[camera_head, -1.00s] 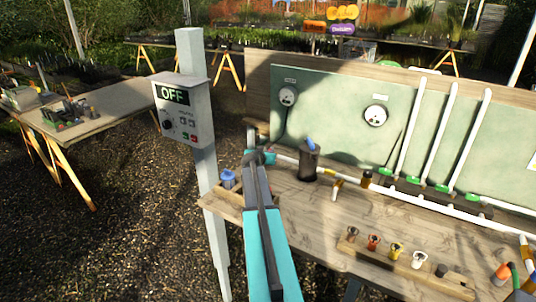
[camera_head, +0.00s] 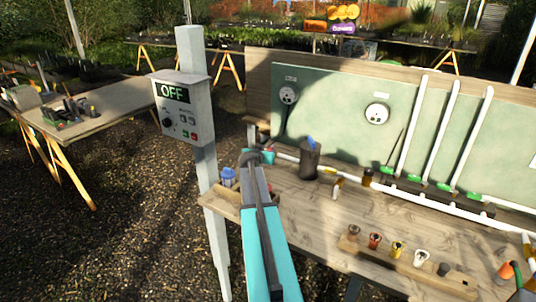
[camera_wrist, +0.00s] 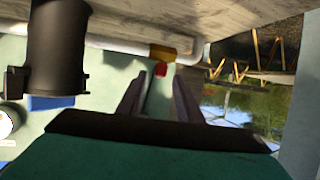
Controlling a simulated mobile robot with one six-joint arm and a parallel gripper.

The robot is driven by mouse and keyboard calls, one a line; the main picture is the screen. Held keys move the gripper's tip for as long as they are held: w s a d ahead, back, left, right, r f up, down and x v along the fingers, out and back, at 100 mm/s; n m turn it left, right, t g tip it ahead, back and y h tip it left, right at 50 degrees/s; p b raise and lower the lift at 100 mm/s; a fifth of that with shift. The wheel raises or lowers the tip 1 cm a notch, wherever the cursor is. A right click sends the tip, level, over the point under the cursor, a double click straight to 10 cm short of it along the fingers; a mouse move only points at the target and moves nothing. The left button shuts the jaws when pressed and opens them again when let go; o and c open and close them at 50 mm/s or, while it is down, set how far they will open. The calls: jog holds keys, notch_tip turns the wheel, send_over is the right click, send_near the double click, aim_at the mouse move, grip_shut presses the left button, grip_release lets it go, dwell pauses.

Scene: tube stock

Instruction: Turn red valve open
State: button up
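A small red valve handle (camera_wrist: 160,69) shows in the wrist view, just below a yellow fitting (camera_wrist: 163,53) at the end of a white pipe. My gripper (camera_wrist: 157,88) is open in the wrist view. Its two dark fingers stand apart with nothing visible between them, and the red handle appears beyond the gap between their tips. Whether the fingers touch it cannot be told.
A dark canister (camera_head: 310,160) with a blue top stands on the wooden bench (camera_head: 320,205). White pipes with green valve handles (camera_head: 443,187) run along the right. A control box (camera_head: 180,108) reading OFF is on a post.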

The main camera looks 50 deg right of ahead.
jog(key=b+v, duration=0.3)
jog(key=v, duration=0.7)
jog(key=shift+a+r, duration=0.2)
jog(key=shift+a, duration=0.15)
jog(key=shift+s+r, duration=0.1)
